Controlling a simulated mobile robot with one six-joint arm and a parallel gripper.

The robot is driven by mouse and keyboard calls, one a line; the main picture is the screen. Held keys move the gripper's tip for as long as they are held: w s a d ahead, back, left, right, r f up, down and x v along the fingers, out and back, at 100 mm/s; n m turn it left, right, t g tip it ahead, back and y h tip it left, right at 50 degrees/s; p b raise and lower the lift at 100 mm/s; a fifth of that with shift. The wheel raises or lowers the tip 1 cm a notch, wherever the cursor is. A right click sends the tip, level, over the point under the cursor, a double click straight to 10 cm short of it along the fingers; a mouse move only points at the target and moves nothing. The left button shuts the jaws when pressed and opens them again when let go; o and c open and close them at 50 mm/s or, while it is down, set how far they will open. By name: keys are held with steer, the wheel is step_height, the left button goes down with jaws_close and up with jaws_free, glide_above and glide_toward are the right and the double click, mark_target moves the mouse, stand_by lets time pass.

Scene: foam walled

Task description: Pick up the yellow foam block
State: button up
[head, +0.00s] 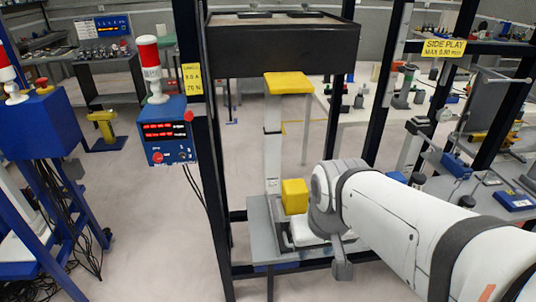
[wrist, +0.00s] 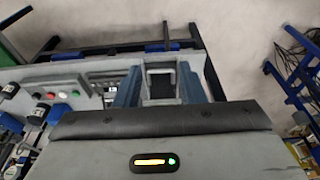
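A yellow foam block (head: 294,196), cube-shaped, shows in the head view just left of my arm's rounded wrist joint, above a low grey bench. A flatter yellow pad (head: 288,83) sits higher up, on top of a pale post. In the head view my gripper's fingertips cannot be made out around the wrist. In the wrist view two blue-grey fingers of my gripper (wrist: 159,84) stand apart beyond the dark pad. No yellow block shows between them; a pale frame with a dark middle is seen there.
A dark frame with a black overhead box (head: 283,46) surrounds the bench (head: 262,232). A blue control box (head: 167,130) with a red-and-white lamp stands left. A yellow sign (head: 445,48) hangs right. Open pale floor (head: 150,235) lies at the left.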

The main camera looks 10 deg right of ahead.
mark_target(296, 190)
steer(key=shift+o, duration=0.4)
steer(key=o, duration=0.9)
steer(key=shift+t, duration=0.9)
steer(key=w, duration=0.6)
steer(key=w+r, duration=0.1)
steer(key=w, duration=0.4)
steer(key=w+b, duration=0.1)
steer(key=w, duration=0.5)
steer(key=shift+w+d+r, duration=0.2)
steer(key=shift+w+d, duration=0.1)
steer(key=shift+w+x, duration=0.2)
steer(key=shift+x, duration=1.8)
steer(key=shift+w+x, duration=0.15)
steer(key=shift+x, duration=1.85)
